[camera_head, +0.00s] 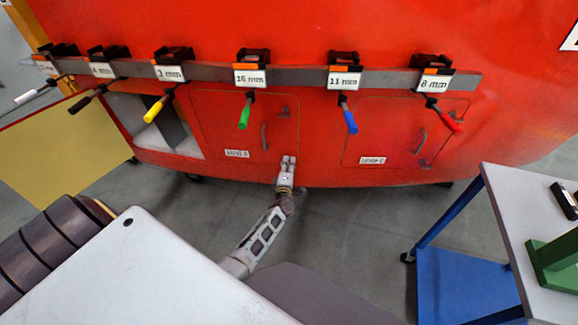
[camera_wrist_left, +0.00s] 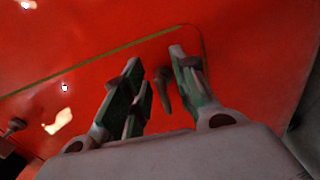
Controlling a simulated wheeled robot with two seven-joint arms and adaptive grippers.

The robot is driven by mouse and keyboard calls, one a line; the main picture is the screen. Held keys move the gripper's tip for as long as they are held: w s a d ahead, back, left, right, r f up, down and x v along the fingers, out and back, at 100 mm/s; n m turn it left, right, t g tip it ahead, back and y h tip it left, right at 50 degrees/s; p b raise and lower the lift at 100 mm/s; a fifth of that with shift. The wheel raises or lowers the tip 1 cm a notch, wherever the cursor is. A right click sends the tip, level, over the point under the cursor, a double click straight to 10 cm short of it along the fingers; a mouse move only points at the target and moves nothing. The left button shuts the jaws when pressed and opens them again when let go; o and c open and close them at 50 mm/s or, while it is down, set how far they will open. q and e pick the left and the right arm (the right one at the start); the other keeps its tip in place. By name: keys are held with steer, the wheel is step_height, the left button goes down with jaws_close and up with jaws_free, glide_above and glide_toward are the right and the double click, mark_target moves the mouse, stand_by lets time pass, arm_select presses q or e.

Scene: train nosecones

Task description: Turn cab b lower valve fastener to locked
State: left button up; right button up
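The valve hatch (camera_head: 240,115) is a red square panel outlined on the red nosecone, with a curved handle (camera_head: 264,137) and a white label (camera_head: 237,154). A small fastener (camera_head: 285,112) shows at its upper right edge. My left gripper (camera_head: 289,160) is at the hatch's lower right corner and hides that spot in the head view. In the left wrist view the fingers of my left gripper (camera_wrist_left: 156,58) are apart, with a small brownish fastener lever (camera_wrist_left: 163,92) showing between them near the panel's seam. I cannot tell whether they touch it. My right gripper is not in view.
A grey rail (camera_head: 300,77) above holds several labelled tools with coloured handles. A second hatch (camera_head: 395,130) is to the right. A table (camera_head: 505,205) with a green object (camera_head: 555,262) stands at the right. The floor below the nosecone is clear around my arm.

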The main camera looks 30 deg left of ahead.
arm_select(q)
steer(key=v, duration=1.2)
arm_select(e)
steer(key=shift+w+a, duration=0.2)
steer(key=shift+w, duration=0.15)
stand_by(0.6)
